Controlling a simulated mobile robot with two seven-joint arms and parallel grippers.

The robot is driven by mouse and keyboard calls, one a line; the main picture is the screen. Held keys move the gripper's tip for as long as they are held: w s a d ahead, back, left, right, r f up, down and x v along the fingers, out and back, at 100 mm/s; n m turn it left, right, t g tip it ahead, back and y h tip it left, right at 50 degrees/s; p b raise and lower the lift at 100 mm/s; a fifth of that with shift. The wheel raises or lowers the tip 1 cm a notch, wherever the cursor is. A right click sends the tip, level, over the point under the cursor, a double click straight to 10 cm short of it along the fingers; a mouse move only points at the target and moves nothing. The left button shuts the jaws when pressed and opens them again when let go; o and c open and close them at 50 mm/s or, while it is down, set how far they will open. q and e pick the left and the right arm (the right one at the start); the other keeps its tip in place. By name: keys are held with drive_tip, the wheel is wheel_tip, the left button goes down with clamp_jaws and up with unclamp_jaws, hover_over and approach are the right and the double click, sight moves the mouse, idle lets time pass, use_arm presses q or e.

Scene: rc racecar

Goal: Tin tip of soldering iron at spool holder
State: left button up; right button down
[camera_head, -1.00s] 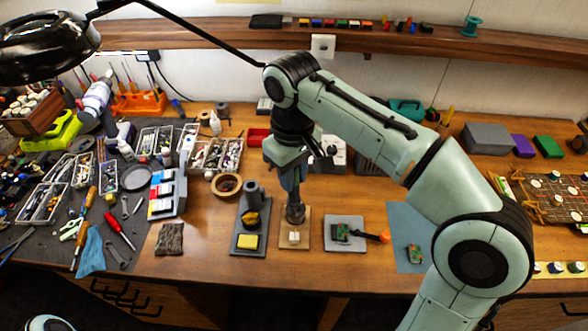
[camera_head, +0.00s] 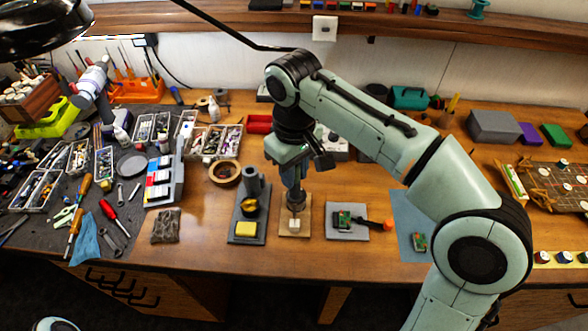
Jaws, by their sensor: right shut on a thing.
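The iron's lower end is at the spool in this view. Its tip is too small and covered to tell whether it touches. The iron stand (camera_head: 240,216), with an upright tube, brass wool and a yellow sponge, is just left and has no iron in it. My left gripper is out of view.
A grey pad with a small circuit board (camera_head: 343,220) and an orange-handled tool lies right of the holder. A blue mat (camera_head: 412,222) lies further right. A tape roll (camera_head: 225,173) and a palette-like rack (camera_head: 165,184) are left. Bare wood shows around the holder.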

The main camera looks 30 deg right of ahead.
drive_tip(key=shift+f+b, duration=0.35)
drive_tip(key=shift+f, duration=0.75)
idle(2.5)
drive_tip(key=shift+p, duration=0.5)
idle(3.9)
